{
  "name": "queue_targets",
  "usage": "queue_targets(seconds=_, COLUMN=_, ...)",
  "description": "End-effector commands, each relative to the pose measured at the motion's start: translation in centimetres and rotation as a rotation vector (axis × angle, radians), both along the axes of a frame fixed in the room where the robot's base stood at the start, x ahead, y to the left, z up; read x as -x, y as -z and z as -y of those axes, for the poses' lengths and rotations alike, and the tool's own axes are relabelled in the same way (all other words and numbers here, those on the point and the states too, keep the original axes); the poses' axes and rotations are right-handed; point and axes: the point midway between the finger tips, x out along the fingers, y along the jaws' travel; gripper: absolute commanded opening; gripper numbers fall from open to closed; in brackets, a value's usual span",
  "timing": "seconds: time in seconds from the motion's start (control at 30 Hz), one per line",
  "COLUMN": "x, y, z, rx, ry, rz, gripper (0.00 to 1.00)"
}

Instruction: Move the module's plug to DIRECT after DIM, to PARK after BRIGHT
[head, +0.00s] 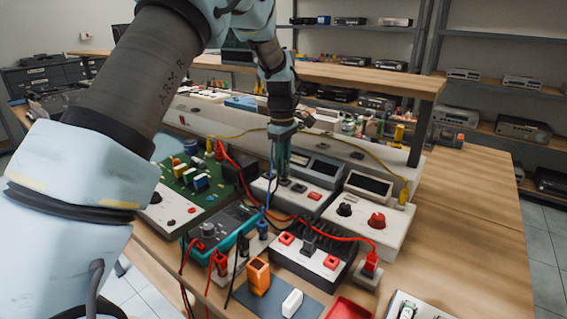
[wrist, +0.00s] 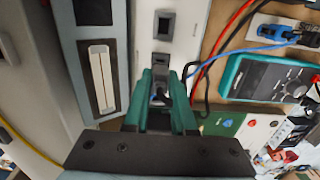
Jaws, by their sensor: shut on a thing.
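My gripper (head: 280,172) is over the left part of a white module (head: 262,189) at mid-bench. Its green fingers show in the wrist view (wrist: 160,98), closed on a small dark plug (wrist: 160,94), mostly hidden between them. A blue cable (head: 268,190) runs near the gripper to a blue connector (head: 263,227). I cannot tell whether the plug is seated. In the wrist view, one dark square socket (wrist: 164,25) is open, with another (wrist: 160,60) just beyond the fingertips. The module's display (head: 323,168) looks dark. No DIM, BRIGHT, DIRECT or PARK label is legible.
A white box with a red knob (head: 377,220) stands to the right. A dark box with red buttons (head: 310,245) is in front. A teal-edged meter (head: 208,231) and a green circuit board (head: 190,183) are left. Red and yellow cables cross nearby.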

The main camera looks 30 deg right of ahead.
Motion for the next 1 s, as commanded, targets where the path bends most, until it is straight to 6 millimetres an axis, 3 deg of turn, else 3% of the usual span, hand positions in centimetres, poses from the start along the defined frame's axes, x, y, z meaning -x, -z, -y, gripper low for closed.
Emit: queue_targets(seconds=1.0, x=0.0, y=0.66, z=0.01, rx=0.0, ry=0.0, rz=0.0, gripper=0.0)
